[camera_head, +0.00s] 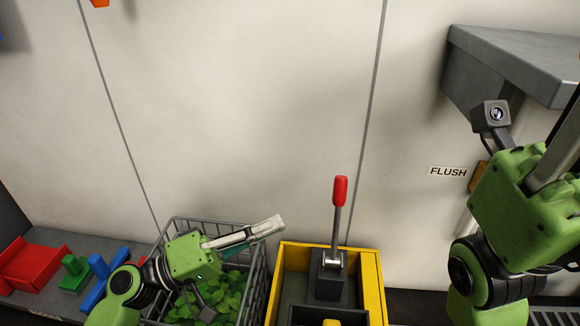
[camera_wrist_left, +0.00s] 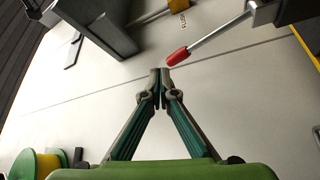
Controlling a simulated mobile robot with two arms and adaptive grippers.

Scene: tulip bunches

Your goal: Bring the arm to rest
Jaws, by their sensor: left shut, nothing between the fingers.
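My left gripper (camera_head: 272,226) is shut and empty, held above the right side of a wire basket. Its fingers point right, toward a lever with a red handle (camera_head: 340,191), but stay apart from it. In the left wrist view the fingertips (camera_wrist_left: 160,74) meet, and the red handle (camera_wrist_left: 177,56) shows just beyond and to the right of them. My right arm stands at the right of the head view, with its green gripper body raised; its fingertips are not clearly shown.
The wire basket (camera_head: 259,285) holds green leaves. The lever stands upright in a yellow-framed box (camera_head: 372,285). Red, green and blue blocks (camera_head: 35,268) lie at left. A grey shelf (camera_head: 520,62) juts from the wall at upper right, above a FLUSH label (camera_head: 448,171).

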